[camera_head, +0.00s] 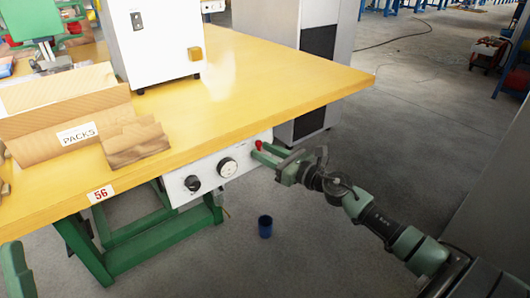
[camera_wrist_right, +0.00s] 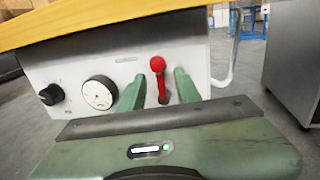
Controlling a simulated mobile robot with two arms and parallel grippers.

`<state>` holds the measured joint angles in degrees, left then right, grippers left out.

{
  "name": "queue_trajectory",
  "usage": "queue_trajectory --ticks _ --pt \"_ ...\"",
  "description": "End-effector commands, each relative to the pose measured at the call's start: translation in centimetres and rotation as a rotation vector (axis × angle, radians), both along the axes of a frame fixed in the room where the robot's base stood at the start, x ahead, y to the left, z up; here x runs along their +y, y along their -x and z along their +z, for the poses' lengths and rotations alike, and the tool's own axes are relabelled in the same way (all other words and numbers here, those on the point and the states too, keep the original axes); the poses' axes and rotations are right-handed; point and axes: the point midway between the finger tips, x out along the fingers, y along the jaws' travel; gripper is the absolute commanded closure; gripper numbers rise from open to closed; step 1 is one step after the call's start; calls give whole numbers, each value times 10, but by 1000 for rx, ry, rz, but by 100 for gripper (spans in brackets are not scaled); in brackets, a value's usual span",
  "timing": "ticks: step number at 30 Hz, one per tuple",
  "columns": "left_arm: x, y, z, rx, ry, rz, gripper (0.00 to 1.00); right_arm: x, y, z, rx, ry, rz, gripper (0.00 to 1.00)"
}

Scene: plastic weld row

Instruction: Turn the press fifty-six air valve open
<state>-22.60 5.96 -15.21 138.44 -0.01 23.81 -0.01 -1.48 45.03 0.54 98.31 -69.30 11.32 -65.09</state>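Press 56's air valve is a red-knobbed lever (camera_wrist_right: 158,65) on the white panel under the yellow table. It stands upright with its red ball on top, and it also shows in the head view (camera_head: 258,145). My right gripper (camera_wrist_right: 160,90) is open and points at the panel. Its two green fingers lie on either side of the lever, with a gap on each side in the wrist view. Whether the fingertips reach past the lever I cannot tell. My right gripper (camera_head: 268,155) also shows in the head view.
A round gauge (camera_wrist_right: 99,92) and a black knob (camera_wrist_right: 51,94) sit left of the lever on the panel. The table (camera_head: 250,95) overhangs the panel. A blue cup (camera_head: 265,226) stands on the floor below. A grey cabinet (camera_wrist_right: 297,60) stands at the right.

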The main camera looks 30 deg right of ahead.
Motion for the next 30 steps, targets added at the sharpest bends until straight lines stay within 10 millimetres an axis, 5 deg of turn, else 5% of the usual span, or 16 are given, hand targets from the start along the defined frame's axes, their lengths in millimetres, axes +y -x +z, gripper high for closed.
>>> queue_trajectory --ticks 8,12,30 --pt "0 0 0 1 0 0 64 0 -1 0 1 0 -1 67" --pt "0 0 0 2 -1 0 64 0 -1 0 0 -1 -1 100" --pt "4 19 10 -113 35 -6 64 -5 -2 1 2 -115 -5 100"
